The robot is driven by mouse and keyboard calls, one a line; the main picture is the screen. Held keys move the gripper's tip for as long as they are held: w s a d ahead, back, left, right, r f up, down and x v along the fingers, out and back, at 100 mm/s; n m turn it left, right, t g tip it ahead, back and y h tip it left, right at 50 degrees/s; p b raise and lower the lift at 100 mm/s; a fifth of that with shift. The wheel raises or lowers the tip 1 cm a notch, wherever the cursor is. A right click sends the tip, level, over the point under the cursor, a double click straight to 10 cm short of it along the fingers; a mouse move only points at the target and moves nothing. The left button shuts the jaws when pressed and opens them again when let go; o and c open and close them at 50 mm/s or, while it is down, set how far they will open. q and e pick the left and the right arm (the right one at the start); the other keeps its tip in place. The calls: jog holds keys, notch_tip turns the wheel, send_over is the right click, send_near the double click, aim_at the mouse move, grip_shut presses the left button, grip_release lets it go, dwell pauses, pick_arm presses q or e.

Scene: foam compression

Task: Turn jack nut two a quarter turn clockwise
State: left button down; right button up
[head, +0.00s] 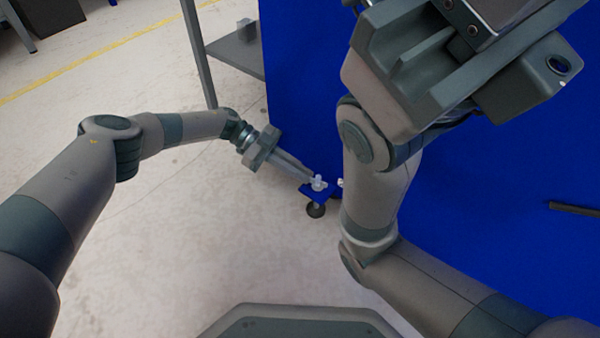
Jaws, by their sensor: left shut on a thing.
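A small white nut (319,184) sits on top of a small blue bracket (316,194) at the foot of the large blue panel, with a dark round foot below it. My left gripper (312,178) reaches in from the left and is shut on this nut. Its fingertips hide part of the nut. Another small white piece (340,183) shows just to the right, partly hidden by my right arm. I cannot tell the nut's number or its turn angle. My right arm is raised at the upper right, and its fingertips are not visible.
A large blue panel (300,90) fills the back and right. A grey frame with a shelf (238,52) stands at its left. A dark bar (575,209) shows at the right edge. The pale floor (160,230) at the left is clear.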

pick_arm(q)
jog(key=c, duration=1.9)
grip_release()
jog(key=shift+d, duration=0.1)
jog(key=b+v, duration=0.1)
jog(key=v, duration=1.6)
jog(key=shift+a, duration=0.25)
